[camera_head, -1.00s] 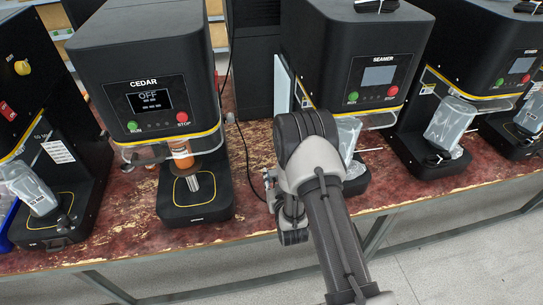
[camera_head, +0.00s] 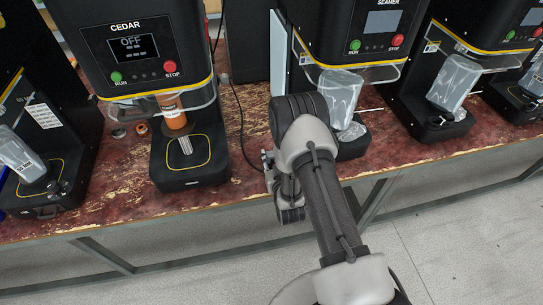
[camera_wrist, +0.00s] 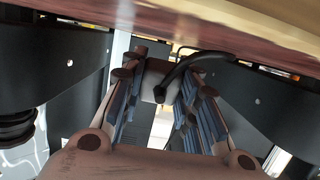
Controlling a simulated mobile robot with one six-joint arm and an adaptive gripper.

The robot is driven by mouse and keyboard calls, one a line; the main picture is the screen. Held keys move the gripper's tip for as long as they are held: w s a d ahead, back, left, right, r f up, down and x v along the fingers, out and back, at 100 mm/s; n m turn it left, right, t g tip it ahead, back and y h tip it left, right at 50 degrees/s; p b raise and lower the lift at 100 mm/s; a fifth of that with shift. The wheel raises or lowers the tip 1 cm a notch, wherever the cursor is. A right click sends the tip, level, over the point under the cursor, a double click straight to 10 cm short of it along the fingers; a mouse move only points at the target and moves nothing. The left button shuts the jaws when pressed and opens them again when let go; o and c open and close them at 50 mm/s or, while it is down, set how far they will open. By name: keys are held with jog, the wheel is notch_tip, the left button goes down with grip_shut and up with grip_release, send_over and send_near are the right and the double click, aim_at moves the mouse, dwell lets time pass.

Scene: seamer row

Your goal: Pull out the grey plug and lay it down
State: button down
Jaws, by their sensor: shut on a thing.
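The grey plug (camera_wrist: 156,82) sits between the finger pads of my gripper (camera_wrist: 160,72) in the wrist view, with a black cable (camera_wrist: 197,60) curving away from it to the right. My gripper is shut on the plug. In the head view my gripper (camera_head: 268,163) is at the left side of my arm, in front of the table edge, right of the CEDAR machine. The plug is too small or hidden there. The cable (camera_head: 243,140) runs down from beside CEDAR towards my gripper. Whether the plug is still in a socket cannot be told.
The CEDAR machine (camera_head: 165,60), its screen reading OFF, stands left of my arm; the SEAMER machine (camera_head: 345,50) stands behind and right. Both rest on a worn red table (camera_head: 225,180). Some table top is bare between them. The floor (camera_head: 450,220) in front is clear.

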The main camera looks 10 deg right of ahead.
jog(key=shift+f, duration=0.2)
jog(key=c, duration=1.2)
grip_release()
jog(key=shift+o, duration=0.2)
jog(key=v, duration=1.2)
